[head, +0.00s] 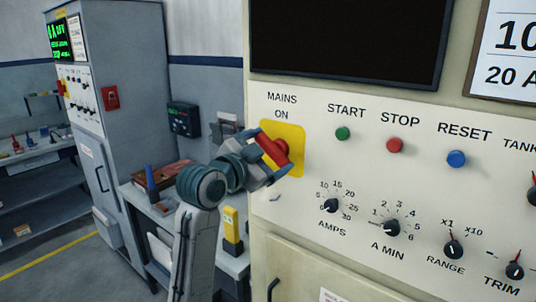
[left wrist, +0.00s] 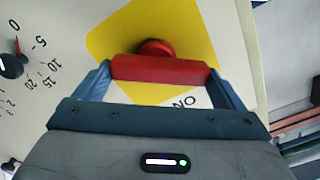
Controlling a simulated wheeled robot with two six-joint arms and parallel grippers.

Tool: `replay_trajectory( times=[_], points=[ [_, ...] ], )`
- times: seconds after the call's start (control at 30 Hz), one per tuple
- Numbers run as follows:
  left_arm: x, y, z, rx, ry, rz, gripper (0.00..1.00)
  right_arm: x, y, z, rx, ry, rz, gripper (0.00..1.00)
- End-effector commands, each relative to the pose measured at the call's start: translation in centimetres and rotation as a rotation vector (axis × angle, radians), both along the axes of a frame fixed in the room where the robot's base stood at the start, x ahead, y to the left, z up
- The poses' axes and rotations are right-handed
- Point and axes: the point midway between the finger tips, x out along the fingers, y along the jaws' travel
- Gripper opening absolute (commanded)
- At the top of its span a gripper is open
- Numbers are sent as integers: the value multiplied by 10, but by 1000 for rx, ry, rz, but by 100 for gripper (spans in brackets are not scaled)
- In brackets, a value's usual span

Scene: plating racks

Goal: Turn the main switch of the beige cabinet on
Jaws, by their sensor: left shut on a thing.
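The beige cabinet (head: 405,175) fills the right of the head view. Its main switch has a red handle (head: 273,147) on a yellow plate (head: 295,133), under the words MAINS and ON. The handle looks tilted, its upper end leaning left. My left gripper (head: 273,157) is at the switch. In the left wrist view the red handle (left wrist: 160,69) lies crosswise between both fingers, which are shut on its ends. The yellow plate (left wrist: 115,38) is behind it. The gripper hides part of the plate in the head view. My right gripper is not in view.
START (head: 343,133), STOP (head: 395,145) and RESET (head: 456,159) buttons sit right of the switch. Knobs, such as the AMPS knob (head: 332,205), are below. A bench (head: 160,215) with small items and a grey cabinet (head: 125,70) stand to the left.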

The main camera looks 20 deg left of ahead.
Motion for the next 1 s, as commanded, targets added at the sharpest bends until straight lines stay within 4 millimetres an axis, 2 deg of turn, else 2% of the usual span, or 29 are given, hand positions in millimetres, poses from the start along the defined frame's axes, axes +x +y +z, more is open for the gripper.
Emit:
replay_trajectory(
  times=[0.6,1.0],
  points=[
    [-2,-4,-3,547,-199,-2,68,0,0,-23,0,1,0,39],
    [-2,-6,-4,817,-295,-3,68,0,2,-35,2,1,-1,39]
  ],
)
